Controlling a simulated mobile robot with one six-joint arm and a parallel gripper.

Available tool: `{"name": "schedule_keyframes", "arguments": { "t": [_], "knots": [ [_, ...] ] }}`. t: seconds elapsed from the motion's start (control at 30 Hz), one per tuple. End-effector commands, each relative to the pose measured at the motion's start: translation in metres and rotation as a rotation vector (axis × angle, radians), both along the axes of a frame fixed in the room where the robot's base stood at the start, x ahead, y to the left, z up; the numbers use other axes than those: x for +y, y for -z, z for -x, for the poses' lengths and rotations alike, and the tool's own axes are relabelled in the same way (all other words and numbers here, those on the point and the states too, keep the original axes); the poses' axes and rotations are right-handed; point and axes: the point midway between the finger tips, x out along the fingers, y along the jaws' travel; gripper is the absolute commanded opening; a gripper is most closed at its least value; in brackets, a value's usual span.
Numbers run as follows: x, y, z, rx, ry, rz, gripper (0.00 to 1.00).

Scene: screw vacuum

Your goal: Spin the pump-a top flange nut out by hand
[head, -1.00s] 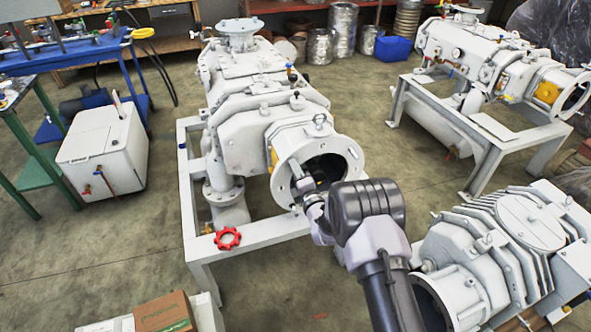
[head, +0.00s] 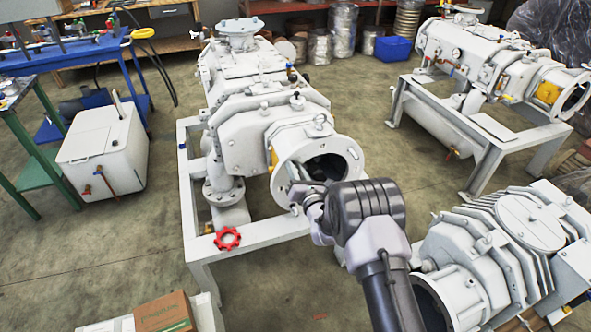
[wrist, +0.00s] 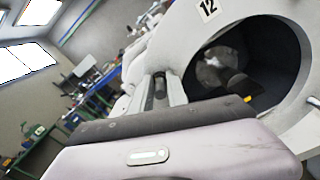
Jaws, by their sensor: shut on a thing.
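The near pump (head: 262,125) stands on a white frame, with its round open flange (head: 282,166) facing me. The flange rim also shows in the wrist view (wrist: 190,45), with a "12" label near its upper edge. My gripper (head: 297,190) is at the lower left part of the flange rim in the head view. In the wrist view my gripper (wrist: 163,88) points at the flange face, with its fingers close together. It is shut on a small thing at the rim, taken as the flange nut. The nut itself is too small and hidden to make out.
A red handwheel (head: 227,238) is on the frame below the flange. A ribbed pump (head: 495,245) stands close to my arm on the right. Another pump (head: 480,55) is at the back right.

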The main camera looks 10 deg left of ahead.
Motion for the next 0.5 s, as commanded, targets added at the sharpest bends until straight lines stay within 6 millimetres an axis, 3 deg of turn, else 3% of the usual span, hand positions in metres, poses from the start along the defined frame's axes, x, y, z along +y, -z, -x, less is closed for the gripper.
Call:
{"name": "schedule_keyframes", "arguments": {
  "t": [0.5],
  "knots": [
    [0.0012, -0.0041, -0.001, -0.194, 0.001, 0.277, 0.0]
  ]
}}
